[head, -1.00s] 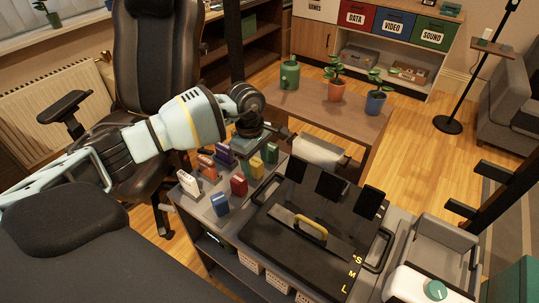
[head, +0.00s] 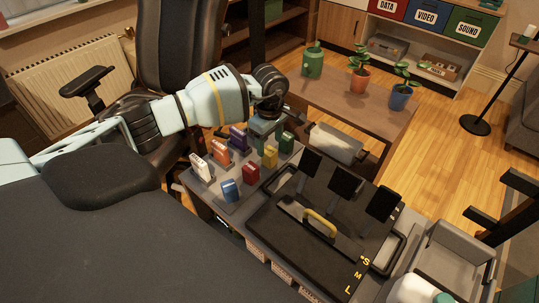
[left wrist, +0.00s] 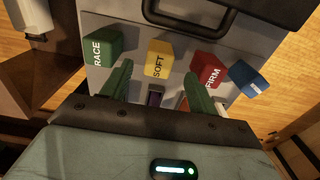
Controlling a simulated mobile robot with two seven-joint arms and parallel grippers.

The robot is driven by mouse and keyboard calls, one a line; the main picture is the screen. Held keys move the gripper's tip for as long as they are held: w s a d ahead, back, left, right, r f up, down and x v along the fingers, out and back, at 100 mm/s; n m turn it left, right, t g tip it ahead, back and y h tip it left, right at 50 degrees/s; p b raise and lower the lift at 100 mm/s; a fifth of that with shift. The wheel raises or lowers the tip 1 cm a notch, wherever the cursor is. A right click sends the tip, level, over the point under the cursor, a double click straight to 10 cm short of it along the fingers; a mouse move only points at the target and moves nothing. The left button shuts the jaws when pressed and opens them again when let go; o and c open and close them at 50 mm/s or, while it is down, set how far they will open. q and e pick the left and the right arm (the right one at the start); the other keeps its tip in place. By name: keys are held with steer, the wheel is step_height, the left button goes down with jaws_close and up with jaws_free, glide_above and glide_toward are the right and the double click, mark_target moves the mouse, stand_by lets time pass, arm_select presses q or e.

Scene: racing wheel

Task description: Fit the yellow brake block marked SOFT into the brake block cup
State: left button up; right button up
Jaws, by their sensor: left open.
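The yellow block marked SOFT (left wrist: 158,60) stands upright on a grey surface. It also shows in the head view (head: 270,157). My left gripper (left wrist: 160,72) is open and empty, its two green fingers pointing toward the yellow block from above, with the block's face showing between and beyond the tips. In the head view my left gripper (head: 264,136) hangs just behind the yellow block, its tips hard to make out. I cannot make out the brake block cup. The black pedal unit (head: 275,235) with upright pedals lies to the right. My right gripper is not in view.
Close neighbours are the green RACE block (left wrist: 100,45), red FIRM block (left wrist: 208,70), blue block (left wrist: 247,78), purple block (left wrist: 155,97) and an orange block (head: 220,152). A white block (head: 201,167) stands at the left. A grey tray (head: 452,245) is right of the pedal unit.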

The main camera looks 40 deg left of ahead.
mark_target(270, 150)
arm_select(q)
step_height(270, 150, down, 4)
steer(key=shift+w+a+f, duration=0.1)
steer(key=shift+f, duration=0.15)
steer(key=c, duration=1.1)
steer(key=shift+r, duration=5.05)
